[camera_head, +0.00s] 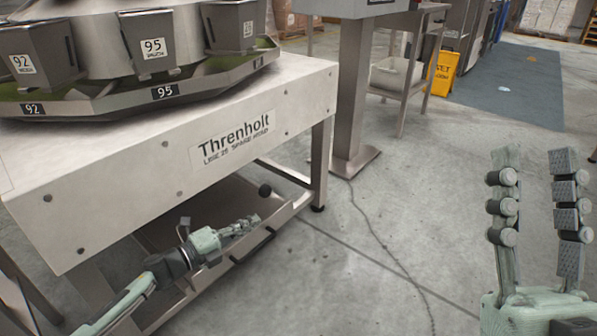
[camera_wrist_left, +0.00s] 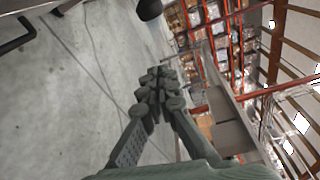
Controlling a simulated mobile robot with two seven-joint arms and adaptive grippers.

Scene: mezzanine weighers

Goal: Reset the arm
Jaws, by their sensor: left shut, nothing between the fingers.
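My left gripper (camera_head: 250,222) is low in the head view, beside the lower shelf under the steel bench. Its fingers are together and hold nothing; in the left wrist view the fingertips (camera_wrist_left: 160,78) meet. My left arm comes in from the lower left. My right gripper (camera_head: 535,165) stands upright at the right edge of the head view. Its two padded fingers are apart, with only bare floor visible between them.
The steel bench marked Threnholt (camera_head: 110,150) carries a weigher head with numbered buckets (camera_head: 153,45). A yellow sign (camera_head: 443,73) stands farther back. The concrete floor (camera_head: 410,190) between the grippers is clear.

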